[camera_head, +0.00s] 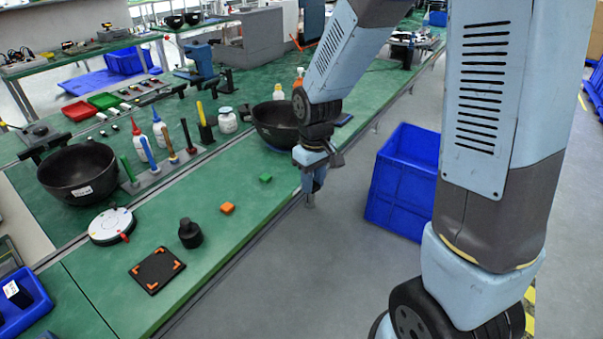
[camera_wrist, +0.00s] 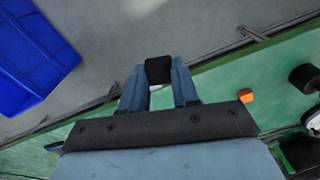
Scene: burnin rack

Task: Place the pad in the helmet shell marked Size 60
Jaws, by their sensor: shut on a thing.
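In the wrist view my gripper (camera_wrist: 157,82) is shut on a small black pad (camera_wrist: 158,69), held between its two fingers. In the head view my gripper (camera_head: 312,192) points down near the table's front edge, and the pad cannot be made out there. One black bowl-like helmet shell (camera_head: 72,178) stands on the left of the table, with a small white label too small to read. A second black shell (camera_head: 268,119) stands farther back, partly hidden by my arm, with no readable label. My gripper is apart from both shells.
An orange block (camera_head: 227,208), a green block (camera_head: 265,178), a black knob (camera_head: 190,234) and a black mat with orange corners (camera_head: 157,270) lie along the front. Bottles and upright tools (camera_head: 170,148) stand between the shells. A blue crate (camera_head: 403,185) is on the floor.

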